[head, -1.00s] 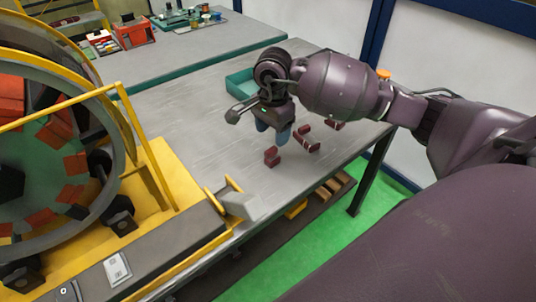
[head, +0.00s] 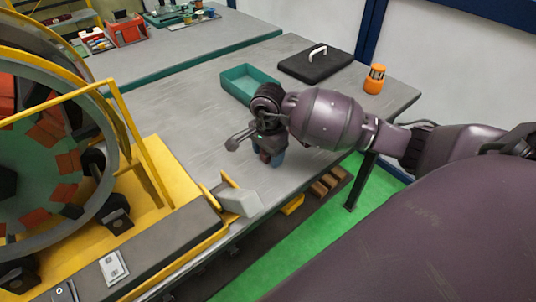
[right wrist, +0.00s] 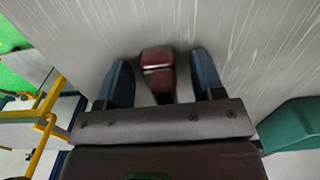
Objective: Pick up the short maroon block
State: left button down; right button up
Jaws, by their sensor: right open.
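A maroon block with a pale band (right wrist: 158,72) lies on the grey table between the two blue fingers of my right gripper (right wrist: 160,62) in the right wrist view. A gap shows on each side of it, so the gripper is open around it. In the head view my right gripper (head: 268,158) is low over the table, and a bit of maroon shows between its fingers. The lower end of the block is hidden by the gripper body. The other maroon blocks are hidden behind my right arm. My left gripper is not in view.
A teal tray (head: 236,84) and a black case with a handle (head: 316,64) lie behind my right arm. An orange lantern (head: 375,80) stands near the table's right edge. A large yellow-framed machine (head: 160,190) is at the left. The grey tabletop (head: 190,120) left of the gripper is clear.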

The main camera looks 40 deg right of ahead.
grip_shut()
jog(key=shift+r, duration=0.1)
dwell(0.3)
